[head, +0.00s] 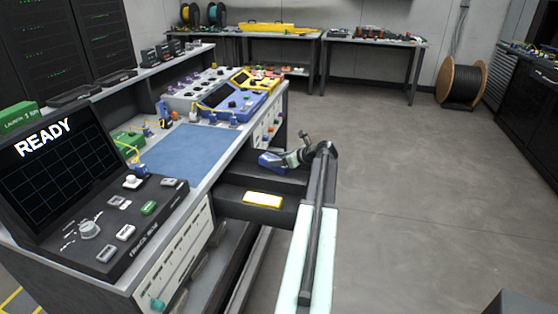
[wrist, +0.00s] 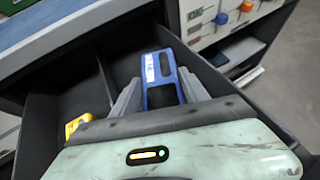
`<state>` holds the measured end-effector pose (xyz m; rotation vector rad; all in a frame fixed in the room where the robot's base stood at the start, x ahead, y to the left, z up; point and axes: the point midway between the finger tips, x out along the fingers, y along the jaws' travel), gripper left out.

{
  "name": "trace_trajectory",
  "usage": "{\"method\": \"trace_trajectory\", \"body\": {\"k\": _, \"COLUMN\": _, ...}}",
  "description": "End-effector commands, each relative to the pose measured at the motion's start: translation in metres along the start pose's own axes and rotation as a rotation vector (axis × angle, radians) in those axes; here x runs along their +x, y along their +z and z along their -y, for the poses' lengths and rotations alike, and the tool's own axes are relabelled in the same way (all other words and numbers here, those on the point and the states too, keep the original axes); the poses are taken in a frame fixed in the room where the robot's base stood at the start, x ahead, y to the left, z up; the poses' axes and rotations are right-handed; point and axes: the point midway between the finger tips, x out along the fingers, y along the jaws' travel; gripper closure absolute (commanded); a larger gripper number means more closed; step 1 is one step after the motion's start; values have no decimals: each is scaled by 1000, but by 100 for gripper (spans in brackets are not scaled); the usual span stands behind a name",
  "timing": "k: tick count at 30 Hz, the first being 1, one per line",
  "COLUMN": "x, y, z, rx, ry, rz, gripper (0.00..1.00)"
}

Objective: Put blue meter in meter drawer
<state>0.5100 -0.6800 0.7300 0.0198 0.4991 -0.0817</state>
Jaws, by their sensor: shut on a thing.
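The blue meter (wrist: 161,68) is between the fingers of my gripper (wrist: 158,92) in the wrist view, with its dark lower part toward me. In the head view the blue meter (head: 271,161) shows at the tip of my gripper (head: 289,160). My gripper is shut on it. The meter is over or inside the far compartment of the open dark drawer (wrist: 40,118); I cannot tell whether it touches the floor. The drawer also shows in the head view (head: 235,211).
A yellow item (wrist: 77,126) lies in the drawer's other compartment, past a divider; it also shows in the head view (head: 262,200). The workbench with a blue mat (head: 185,148) stands beside the drawer. Open floor (head: 430,200) lies to the right.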

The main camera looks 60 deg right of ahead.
Motion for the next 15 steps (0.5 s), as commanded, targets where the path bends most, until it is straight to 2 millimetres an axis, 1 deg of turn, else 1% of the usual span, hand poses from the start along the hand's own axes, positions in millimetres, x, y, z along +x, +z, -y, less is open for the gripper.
{"method": "trace_trajectory", "body": {"k": 4, "x": 3, "y": -5, "z": 0, "rx": 0, "ry": 0, "rz": 1, "gripper": 100}}
{"method": "trace_trajectory", "body": {"k": 7, "x": 3, "y": -4, "z": 0, "rx": 0, "ry": 0, "rz": 1, "gripper": 100}}
{"method": "trace_trajectory", "body": {"k": 8, "x": 3, "y": -4, "z": 0, "rx": 0, "ry": 0, "rz": 0, "gripper": 42}}
{"method": "trace_trajectory", "body": {"k": 9, "x": 3, "y": -4, "z": 0, "rx": 0, "ry": 0, "rz": 0, "gripper": 31}}
{"method": "trace_trajectory", "body": {"k": 10, "x": 3, "y": -4, "z": 0, "rx": 0, "ry": 1, "rz": 0, "gripper": 26}}
{"method": "trace_trajectory", "body": {"k": 15, "x": 3, "y": -4, "z": 0, "rx": 0, "ry": 1, "rz": 0, "gripper": 26}}
